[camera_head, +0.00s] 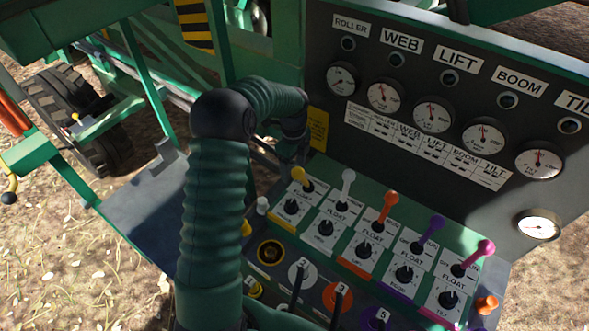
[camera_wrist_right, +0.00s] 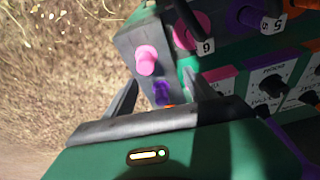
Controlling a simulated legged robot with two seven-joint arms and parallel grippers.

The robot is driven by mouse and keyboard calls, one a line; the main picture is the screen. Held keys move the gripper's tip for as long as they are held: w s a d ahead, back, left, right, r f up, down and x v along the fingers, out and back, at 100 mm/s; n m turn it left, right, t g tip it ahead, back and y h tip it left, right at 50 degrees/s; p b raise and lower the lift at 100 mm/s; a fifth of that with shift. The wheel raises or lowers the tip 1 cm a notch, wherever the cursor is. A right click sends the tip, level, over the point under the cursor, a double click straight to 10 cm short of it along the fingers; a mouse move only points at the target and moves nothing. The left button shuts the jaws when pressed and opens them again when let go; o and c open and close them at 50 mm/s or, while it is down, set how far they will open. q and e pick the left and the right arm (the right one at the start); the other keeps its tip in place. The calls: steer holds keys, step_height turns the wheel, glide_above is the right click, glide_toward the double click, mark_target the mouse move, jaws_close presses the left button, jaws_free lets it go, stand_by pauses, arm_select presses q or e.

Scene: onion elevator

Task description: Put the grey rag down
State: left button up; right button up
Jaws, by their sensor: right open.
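I cannot make out a grey rag for certain in either view. A small grey folded shape (camera_head: 165,153) stands at the far edge of the dark flat shelf (camera_head: 140,212) in the head view; I cannot tell whether it is cloth or a bracket. My right gripper (camera_wrist_right: 158,77) shows in the right wrist view with its fingers apart and no rag between them. Beyond and between the fingers are a pink knob (camera_wrist_right: 146,60) and a purple knob (camera_wrist_right: 162,92) on a grey panel. My left gripper is not visible.
A control panel with coloured levers (camera_head: 389,206) fills the right of the head view, below a row of gauges (camera_head: 433,115). My green sleeved arm rises beside the panel and hides part of it. A wheel (camera_head: 75,115) and open dry ground lie left.

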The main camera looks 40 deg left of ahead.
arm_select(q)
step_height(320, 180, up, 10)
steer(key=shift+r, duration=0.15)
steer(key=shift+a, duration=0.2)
